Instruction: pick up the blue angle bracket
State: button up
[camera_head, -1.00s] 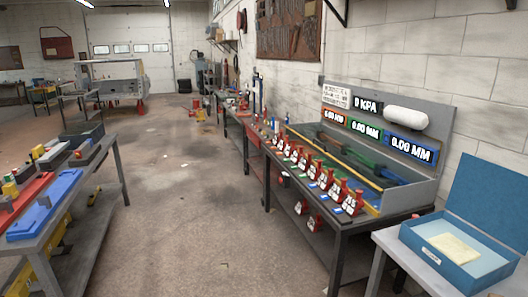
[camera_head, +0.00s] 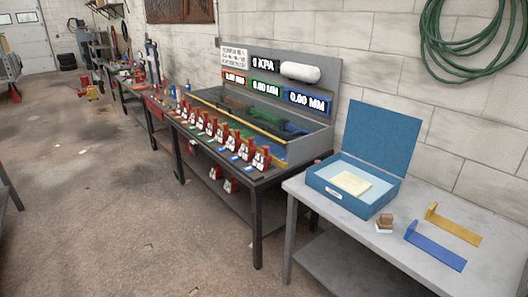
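The blue angle bracket (camera_head: 436,247) lies on the grey table (camera_head: 326,217) at the right of the head view. Its long flat part points toward the lower right, and a short upright part stands at its left end. A yellow angle bracket (camera_head: 455,226) lies just behind it, apart from it and of similar shape. My gripper is not in view.
An open blue box (camera_head: 345,199) with a pale yellow paper inside stands left of the brackets. A small brown block on a white base (camera_head: 385,222) sits between them. A long bench (camera_head: 258,187) with red devices and displays runs along the wall.

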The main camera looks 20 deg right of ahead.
aim_at(454, 262)
jog(key=u, duration=1.05)
jog(key=k, duration=0.1)
jog(key=z, duration=2.95)
jog(key=k, duration=0.5)
jog(key=u, duration=0.1)
jog(key=i, duration=0.5)
jog(key=z, duration=0.1)
jog(key=k, duration=0.15)
jog(key=z, duration=0.1)
